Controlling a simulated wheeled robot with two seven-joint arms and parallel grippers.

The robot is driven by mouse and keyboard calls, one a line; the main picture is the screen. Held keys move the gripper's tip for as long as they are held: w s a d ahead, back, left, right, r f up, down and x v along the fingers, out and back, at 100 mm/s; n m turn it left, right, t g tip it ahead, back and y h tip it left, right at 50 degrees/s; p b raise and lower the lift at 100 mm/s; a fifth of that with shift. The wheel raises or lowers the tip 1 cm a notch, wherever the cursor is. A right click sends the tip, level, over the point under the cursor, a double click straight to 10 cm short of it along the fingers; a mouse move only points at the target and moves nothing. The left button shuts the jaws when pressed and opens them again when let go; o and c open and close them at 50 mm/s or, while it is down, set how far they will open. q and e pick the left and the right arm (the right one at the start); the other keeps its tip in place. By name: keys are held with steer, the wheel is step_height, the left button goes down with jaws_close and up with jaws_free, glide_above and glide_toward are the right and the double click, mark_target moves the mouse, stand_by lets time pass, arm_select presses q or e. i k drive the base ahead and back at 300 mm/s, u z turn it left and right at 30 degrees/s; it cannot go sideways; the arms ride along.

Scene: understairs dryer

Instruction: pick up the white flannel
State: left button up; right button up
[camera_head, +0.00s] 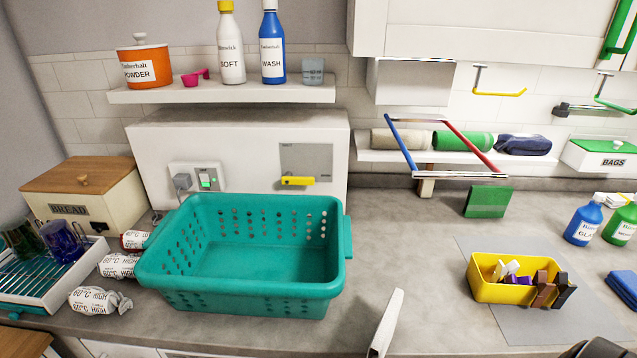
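No single white flannel stands out. Several white, crumpled or rolled bundles printed "60°C HIGH" lie on the counter left of the basket: the front bundle (100,300), the middle bundle (119,266) and the back bundle (133,239), which has a reddish end. I cannot tell which, if any, is the flannel. The teal perforated basket (262,262) is empty inside and stands close beside them. Neither of my grippers shows clearly.
A slatted tray (40,285) with glasses and a bread box (85,190) stand at left. A thin white panel (386,325) rises at the counter's front edge. A yellow box (503,291) holds small items. Counter (400,240) is clear between.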

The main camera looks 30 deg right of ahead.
mark_target(380, 342)
steer(key=z, duration=0.05)
steer(key=k, duration=0.5)
steer(key=z, duration=0.95)
steer(key=i, duration=0.5)
steer(key=u, duration=1.95)
steer(key=k, duration=0.85)
steer(key=z, duration=0.9)
